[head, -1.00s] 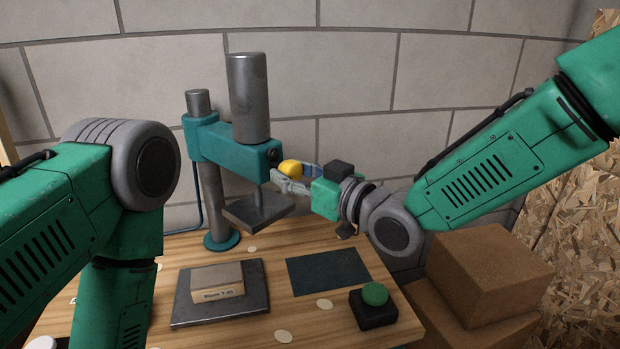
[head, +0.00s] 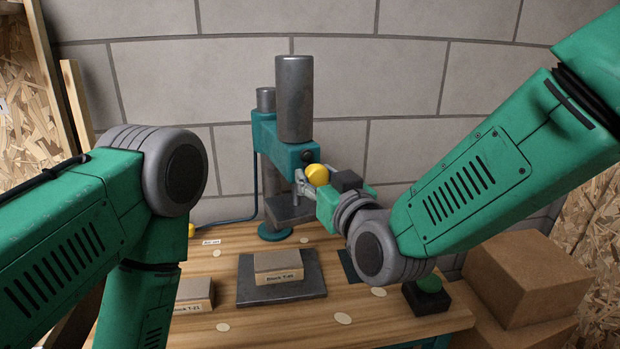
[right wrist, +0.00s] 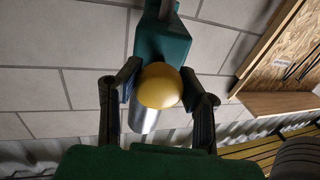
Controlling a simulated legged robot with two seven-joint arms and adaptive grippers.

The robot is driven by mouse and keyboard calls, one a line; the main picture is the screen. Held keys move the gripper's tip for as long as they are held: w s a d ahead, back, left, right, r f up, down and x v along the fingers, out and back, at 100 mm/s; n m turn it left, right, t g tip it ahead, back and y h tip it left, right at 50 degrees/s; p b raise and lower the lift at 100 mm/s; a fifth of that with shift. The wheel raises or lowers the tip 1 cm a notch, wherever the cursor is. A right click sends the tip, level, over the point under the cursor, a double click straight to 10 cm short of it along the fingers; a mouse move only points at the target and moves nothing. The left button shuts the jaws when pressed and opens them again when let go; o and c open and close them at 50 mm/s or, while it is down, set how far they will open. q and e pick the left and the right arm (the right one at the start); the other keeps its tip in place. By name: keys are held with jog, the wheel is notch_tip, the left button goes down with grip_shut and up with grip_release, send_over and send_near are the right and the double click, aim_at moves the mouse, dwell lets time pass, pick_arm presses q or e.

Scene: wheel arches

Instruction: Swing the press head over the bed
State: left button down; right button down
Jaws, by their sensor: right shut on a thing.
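The teal press head (head: 285,138) carries a grey cylinder and a square grey pressing plate (head: 288,207), and is mounted on a grey post. A yellow knob (head: 317,174) sits at the head's front end. My right gripper (head: 312,187) is shut on the knob; the right wrist view shows the knob (right wrist: 160,86) between both fingers. The bed (head: 258,294) is a dark metal plate on the bench, with a tan block (head: 278,264) on it. The pressing plate hangs behind the block, slightly to its right, not squarely above the bed. My left gripper is out of view.
A second labelled block (head: 193,294) lies left of the bed, partly behind my left arm. A green button on a black box (head: 428,294) stands at the front right. A dark mat (head: 350,266) is mostly hidden by my right arm. Cardboard boxes (head: 525,280) stand at right.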

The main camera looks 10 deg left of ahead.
jog(key=shift+w+d+f, duration=0.1)
jog(key=shift+d+f, duration=0.05)
jog(key=shift+d, duration=0.05)
jog(key=c, duration=1)
grip_release()
jog(key=shift+s, duration=0.2)
jog(key=v, duration=1.1)
jog(key=shift+s+d, duration=0.3)
